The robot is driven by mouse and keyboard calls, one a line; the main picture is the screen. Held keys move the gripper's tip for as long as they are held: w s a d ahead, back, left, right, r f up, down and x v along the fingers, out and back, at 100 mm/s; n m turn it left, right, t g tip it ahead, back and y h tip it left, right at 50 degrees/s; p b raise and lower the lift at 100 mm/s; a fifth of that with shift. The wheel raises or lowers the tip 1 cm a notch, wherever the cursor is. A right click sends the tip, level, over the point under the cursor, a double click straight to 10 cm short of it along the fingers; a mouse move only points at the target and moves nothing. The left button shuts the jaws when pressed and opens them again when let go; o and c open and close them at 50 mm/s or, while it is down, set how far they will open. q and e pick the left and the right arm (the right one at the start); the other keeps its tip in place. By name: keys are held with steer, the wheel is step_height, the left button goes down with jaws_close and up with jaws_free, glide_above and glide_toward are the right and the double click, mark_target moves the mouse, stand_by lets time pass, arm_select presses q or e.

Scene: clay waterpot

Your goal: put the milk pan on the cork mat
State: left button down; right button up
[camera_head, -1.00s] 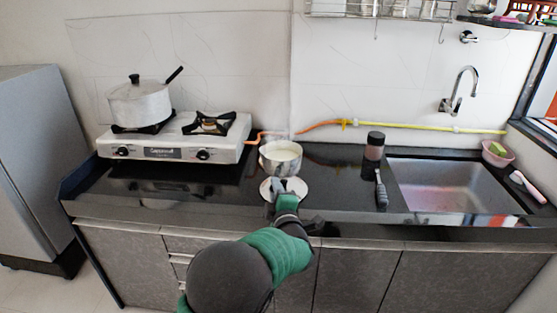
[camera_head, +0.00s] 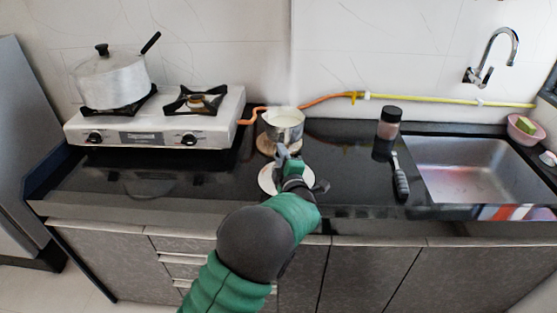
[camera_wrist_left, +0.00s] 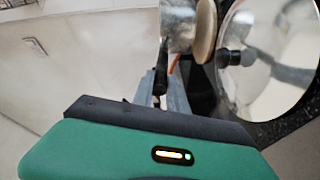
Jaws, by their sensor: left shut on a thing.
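The milk pan (camera_head: 284,129), a small metal pan with pale contents, is at the middle of the counter. My left gripper (camera_head: 283,156) is in front of it, shut on its handle. The cork mat (camera_head: 264,147), a round tan disc, shows partly below the pan, which hides the rest. In the left wrist view the pan's shiny side (camera_wrist_left: 177,24) is beside the cork disc (camera_wrist_left: 206,30), and the gripper (camera_wrist_left: 163,88) holds the dark handle. I cannot clearly tell whether pan and mat touch. My right gripper is not in view.
A round shiny lid (camera_head: 267,182) lies by my gripper; its knob shows in the wrist view (camera_wrist_left: 236,57). A stove (camera_head: 150,127) with a lidded pot (camera_head: 110,82) stands left. A jar (camera_head: 389,124), a dark-handled utensil (camera_head: 400,180) and the sink (camera_head: 465,165) are right.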

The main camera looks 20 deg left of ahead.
arm_select(q)
steer(key=shift+w+a+f, duration=0.1)
steer(key=shift+a+f, duration=0.15)
steer(key=shift+f, duration=0.3)
steer(key=shift+a+f, duration=0.2)
steer(key=shift+f, duration=0.35)
steer(key=c, duration=1.7)
jaws_free()
steer(key=a, duration=0.3)
steer(key=shift+f, duration=0.4)
steer(key=shift+o, duration=1.2)
steer(key=shift+s, duration=0.2)
steer(key=shift+o, duration=0.7)
steer(key=shift+d+r, duration=0.15)
steer(key=shift+d, duration=0.1)
steer(key=shift+d+r, duration=0.15)
steer(key=shift+d, duration=0.8)
steer(key=shift+s+d, duration=0.2)
steer(key=shift+s, duration=0.05)
steer(key=v, duration=1.1)
steer(key=shift+a+p, duration=0.2)
steer(key=shift+p, duration=0.15)
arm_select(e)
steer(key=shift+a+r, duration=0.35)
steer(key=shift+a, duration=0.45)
